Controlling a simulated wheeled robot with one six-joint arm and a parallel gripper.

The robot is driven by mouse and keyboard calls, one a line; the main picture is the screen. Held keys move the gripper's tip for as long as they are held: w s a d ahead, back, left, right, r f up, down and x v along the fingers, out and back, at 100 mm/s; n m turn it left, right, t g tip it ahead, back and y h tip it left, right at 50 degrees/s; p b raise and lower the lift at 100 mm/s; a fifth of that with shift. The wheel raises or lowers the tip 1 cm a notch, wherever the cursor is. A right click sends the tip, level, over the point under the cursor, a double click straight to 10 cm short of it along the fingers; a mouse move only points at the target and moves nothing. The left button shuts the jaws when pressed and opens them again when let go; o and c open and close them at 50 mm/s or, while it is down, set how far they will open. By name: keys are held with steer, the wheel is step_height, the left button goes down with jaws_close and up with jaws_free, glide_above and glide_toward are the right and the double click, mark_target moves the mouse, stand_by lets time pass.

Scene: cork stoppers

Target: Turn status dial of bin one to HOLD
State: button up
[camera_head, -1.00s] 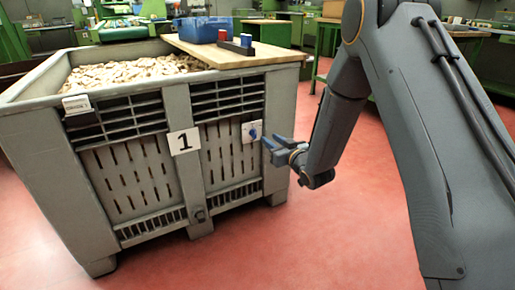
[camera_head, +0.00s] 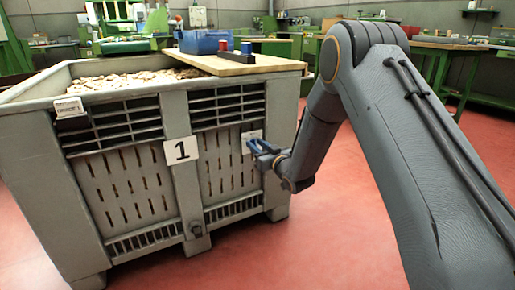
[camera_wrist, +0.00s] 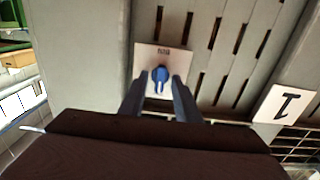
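The grey bin one (camera_head: 222,215) stands in front of me with a white "1" sign (camera_head: 180,151) on its near wall. A white dial plate (camera_head: 251,136) is fixed to that wall, right of the sign. The blue status dial (camera_wrist: 160,74) sits on the plate in the wrist view, with dark lettering on the plate too small to read for certain. My gripper (camera_head: 256,147) is at the plate in the head view. In the wrist view its two fingers (camera_wrist: 159,98) are apart, one on each side of the dial knob. I cannot tell whether they touch it.
Cork stoppers (camera_head: 130,80) fill the bin. A wooden board (camera_head: 235,63) on its rim carries a blue box (camera_head: 205,41) and small red and blue blocks. Red floor is clear to the right.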

steer(key=c, duration=0.7)
steer(key=shift+c, duration=0.2)
steer(key=n+p, duration=0.3)
steer(key=n, duration=0.3)
steer(key=shift+s+p, duration=0.1)
steer(key=shift+p, duration=0.25)
steer(key=n+p, duration=0.2)
steer(key=n, duration=0.3)
steer(key=shift+a+f+n, duration=0.1)
steer(key=shift+f+n, duration=0.05)
steer(key=shift+n, duration=0.25)
steer(key=o, duration=0.7)
